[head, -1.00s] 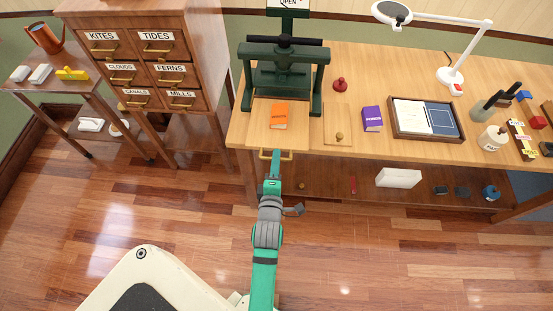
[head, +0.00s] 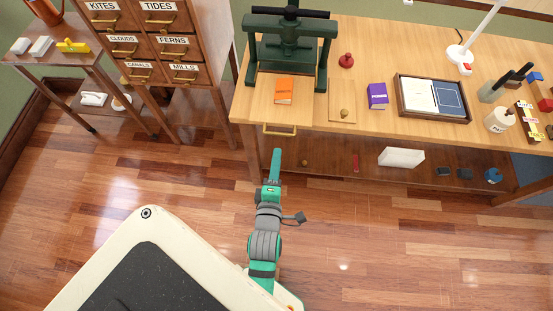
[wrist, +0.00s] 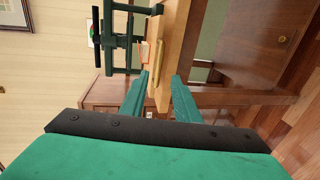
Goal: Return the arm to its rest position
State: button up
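My green arm with grey joints reaches forward over the wood floor in the head view. My gripper (head: 277,153) is at its end, in front of the workbench (head: 388,129) and a little below the brass handle (head: 280,131) on its front edge, apart from it. In the wrist view my gripper (wrist: 160,76) shows two green fingers with a clear gap between them. It is open and nothing is held. The brass handle (wrist: 155,80) shows beyond the fingertips.
A green press (head: 289,45), an orange book (head: 284,90), a purple book (head: 377,95) and a wooden tray (head: 432,118) stand on the workbench. A labelled drawer cabinet (head: 198,40) stands at the left. The floor (head: 180,180) around my arm is clear.

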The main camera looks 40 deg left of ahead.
jog(key=shift+w, duration=0.1)
dwell(0.3)
jog(key=s+d+r+m+t+h, duration=0.1)
jog(key=s+d+m+h, duration=0.3)
jog(key=s+d+m, duration=0.4)
jog(key=s+d+r+m+h, duration=0.2)
jog(key=s+d+m, duration=0.7)
jog(key=d+m, duration=0.5)
jog(key=shift+m+t+h, duration=0.4)
jog(key=shift+m+h, duration=0.5)
jog(key=shift+m, duration=0.1)
jog(key=shift+s, duration=0.15)
